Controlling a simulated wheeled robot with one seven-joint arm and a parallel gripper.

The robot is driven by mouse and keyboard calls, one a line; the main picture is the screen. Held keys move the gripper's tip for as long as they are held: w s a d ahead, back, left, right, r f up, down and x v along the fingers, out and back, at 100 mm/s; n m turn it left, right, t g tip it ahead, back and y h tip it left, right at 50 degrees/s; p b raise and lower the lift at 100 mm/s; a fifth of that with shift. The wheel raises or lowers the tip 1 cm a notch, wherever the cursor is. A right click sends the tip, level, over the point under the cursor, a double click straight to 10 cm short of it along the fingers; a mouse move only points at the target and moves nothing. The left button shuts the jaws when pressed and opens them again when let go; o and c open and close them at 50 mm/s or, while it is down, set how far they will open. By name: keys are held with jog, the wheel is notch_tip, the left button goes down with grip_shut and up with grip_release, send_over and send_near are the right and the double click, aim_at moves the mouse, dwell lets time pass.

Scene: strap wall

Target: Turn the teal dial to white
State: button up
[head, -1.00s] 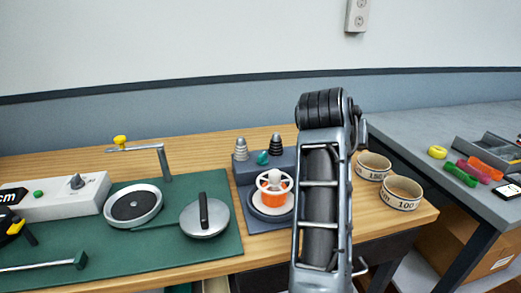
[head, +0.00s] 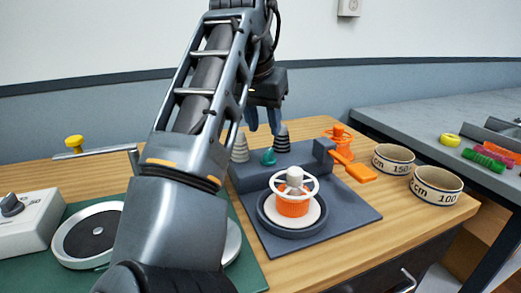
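The teal dial (head: 268,157) is a small knob at the back of a dark blue-grey board, between a light grey ribbed cone (head: 240,148) and a dark ribbed cone (head: 282,139). A white mark for it cannot be made out. My gripper (head: 264,129) hangs above and behind the dial in the head view, its two blue-grey fingers pointing down. The fingers are apart, with nothing seen between them. They do not appear to touch the dial.
On the dark board (head: 345,218) stands an orange valve with a white handwheel (head: 295,184). An orange lever (head: 358,172) and a second orange wheel (head: 338,134) are right of the dial. Two tape-printed rings (head: 437,185) stand farther right. My arm covers much of the green mat.

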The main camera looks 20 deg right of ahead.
aim_at(270, 149)
jog(key=shift+b+x, duration=0.35)
jog(key=shift+x, duration=3.2)
grip_shut()
